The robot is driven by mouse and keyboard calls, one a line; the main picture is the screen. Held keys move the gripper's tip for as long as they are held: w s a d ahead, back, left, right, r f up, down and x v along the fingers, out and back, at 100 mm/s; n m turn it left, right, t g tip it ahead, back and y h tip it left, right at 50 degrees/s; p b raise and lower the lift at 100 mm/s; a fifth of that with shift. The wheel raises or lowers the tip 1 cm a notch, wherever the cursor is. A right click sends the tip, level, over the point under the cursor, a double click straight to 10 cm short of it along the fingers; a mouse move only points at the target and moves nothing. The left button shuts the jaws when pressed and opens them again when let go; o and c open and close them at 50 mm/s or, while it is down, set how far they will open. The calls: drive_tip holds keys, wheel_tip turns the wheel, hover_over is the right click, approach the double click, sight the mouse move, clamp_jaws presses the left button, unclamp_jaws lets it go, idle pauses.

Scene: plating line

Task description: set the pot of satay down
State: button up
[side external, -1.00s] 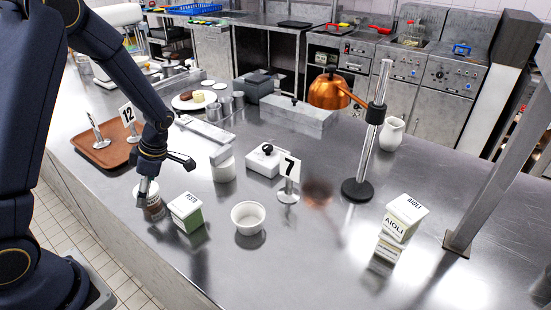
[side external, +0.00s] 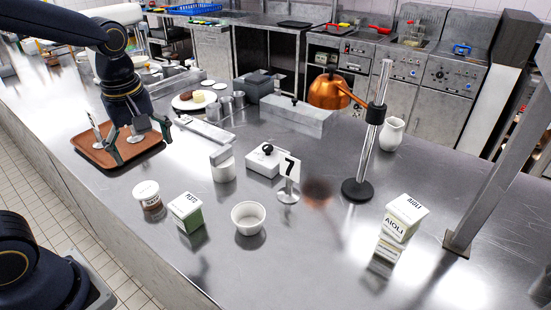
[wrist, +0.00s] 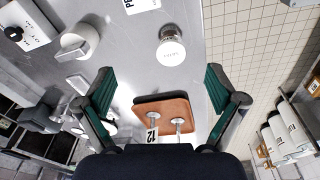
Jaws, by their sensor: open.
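The pot of satay (side external: 149,200), a small jar with a white top and brown body, stands upright on the steel counter, left of the green-and-white pesto box. In the wrist view, the pot (wrist: 171,49) shows from above as a round white top with small lettering. My gripper (side external: 142,151) is open and empty, above and behind the pot, over the brown tray. Its two green-padded fingers (wrist: 160,78) are spread wide in the wrist view, with the pot apart from them and beyond their tips.
The brown tray (side external: 93,157) carries stands, one a number 12 sign (wrist: 152,134). The pesto box (side external: 187,213), a white bowl (side external: 248,218) and a number 7 sign (side external: 289,169) stand right of the pot. An aioli box (side external: 403,217) stands farther right. The counter's front edge is near the pot.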

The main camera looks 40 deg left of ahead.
drive_tip(key=s+d+r+m+t+h, duration=0.1)
drive_tip(key=s+d+r+m+t, duration=0.3)
drive_tip(key=m, duration=1.1)
drive_tip(key=s+d, duration=0.1)
drive_tip(key=s, duration=0.1)
drive_tip(key=shift+s+d+r+t, duration=0.2)
drive_tip(key=shift+s+t, duration=0.2)
